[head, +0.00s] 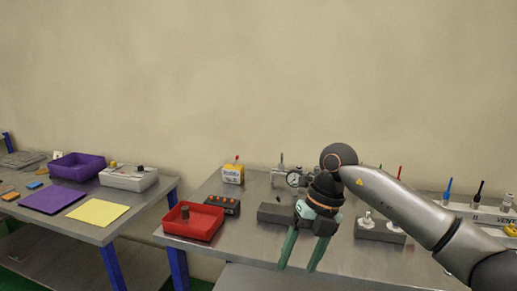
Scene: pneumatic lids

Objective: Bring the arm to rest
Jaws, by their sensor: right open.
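My right arm (400,205) comes in from the right side of the head view and reaches over the right-hand metal table. Its right gripper (302,268) hangs at the end, pointing down toward the table's front. Its two green fingers are spread apart with nothing between them. The gripper hides part of a dark grey block (277,213) on the table behind it. My left gripper does not show in this view.
The right table (345,262) holds a red tray (190,232), a yellow box (233,174), a gauge (294,179) and a labelled rack (478,214). The left table (140,206) holds a purple bin (77,166) and a yellow sheet (97,212). A gap separates the tables.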

